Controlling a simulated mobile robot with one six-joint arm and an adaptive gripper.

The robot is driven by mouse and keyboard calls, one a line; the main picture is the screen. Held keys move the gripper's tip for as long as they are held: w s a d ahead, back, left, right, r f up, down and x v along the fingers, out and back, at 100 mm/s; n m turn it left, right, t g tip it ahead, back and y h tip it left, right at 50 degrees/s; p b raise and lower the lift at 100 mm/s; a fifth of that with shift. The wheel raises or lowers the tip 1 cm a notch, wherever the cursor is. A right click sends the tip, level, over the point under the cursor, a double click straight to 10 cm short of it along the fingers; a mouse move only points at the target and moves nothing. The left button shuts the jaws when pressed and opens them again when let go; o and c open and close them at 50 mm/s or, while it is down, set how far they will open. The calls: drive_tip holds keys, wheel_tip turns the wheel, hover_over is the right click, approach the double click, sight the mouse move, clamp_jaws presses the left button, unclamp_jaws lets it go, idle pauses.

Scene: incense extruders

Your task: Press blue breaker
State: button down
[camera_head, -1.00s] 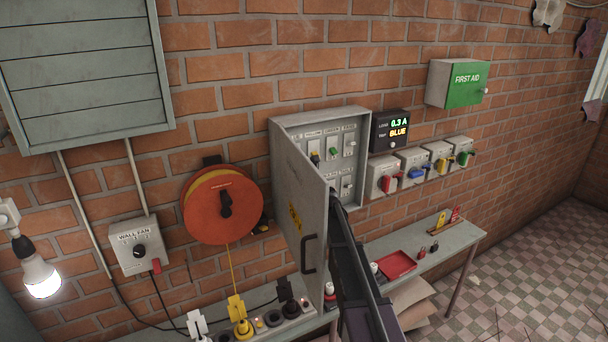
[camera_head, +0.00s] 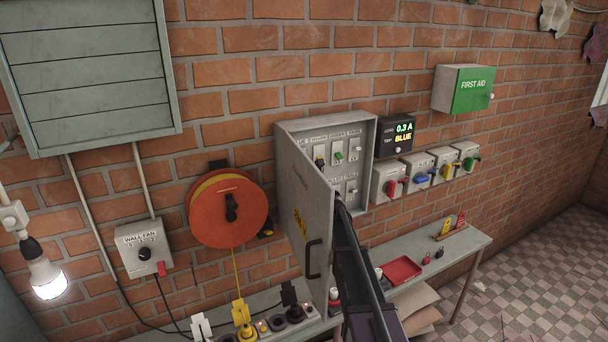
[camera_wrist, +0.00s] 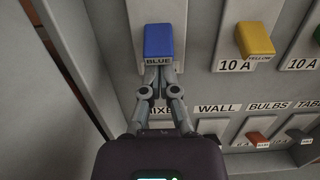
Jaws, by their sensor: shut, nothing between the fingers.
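In the wrist view, the blue breaker (camera_wrist: 165,41) is a blue lever on a pale plate with a BLUE label at its lower edge. My gripper (camera_wrist: 158,68) is shut and empty, its fingertips at the label just below the lever; I cannot tell whether they touch. In the head view, the open door of the grey breaker cabinet (camera_head: 361,132) hides the blue breaker and my gripper. My arm reaches into the cabinet past the door's right edge. The display box (camera_head: 397,136) reads 0.3 A and BLUE.
A yellow breaker (camera_wrist: 254,39) sits right of the blue one. Smaller breakers, one red-orange (camera_wrist: 257,137), sit in a lower row. The cabinet door (camera_head: 304,215) stands open left of my arm. Coloured switches (camera_head: 421,176) line the wall, above a bench (camera_head: 455,246) with a red tray (camera_head: 402,270).

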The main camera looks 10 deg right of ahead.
drive_tip(key=shift+s+d+r+p, duration=0.1)
drive_tip(key=shift+s+r+p, duration=0.1)
drive_tip(key=shift+r+p, duration=0.2)
idle(0.4)
drive_tip(key=shift+s+d+r+p, duration=0.1)
drive_tip(key=shift+s+r+p, duration=0.2)
drive_tip(key=shift+r+p, duration=0.4)
drive_tip(key=shift+s+r, duration=0.1)
drive_tip(key=shift+r, duration=0.05)
drive_tip(key=s+d+r+p, duration=0.2)
drive_tip(key=s+r+p, duration=0.4)
drive_tip(key=p, duration=0.1)
drive_tip(key=shift+s+d+r, duration=0.15)
drive_tip(key=shift+s+r, duration=0.2)
drive_tip(key=shift+r, duration=0.05)
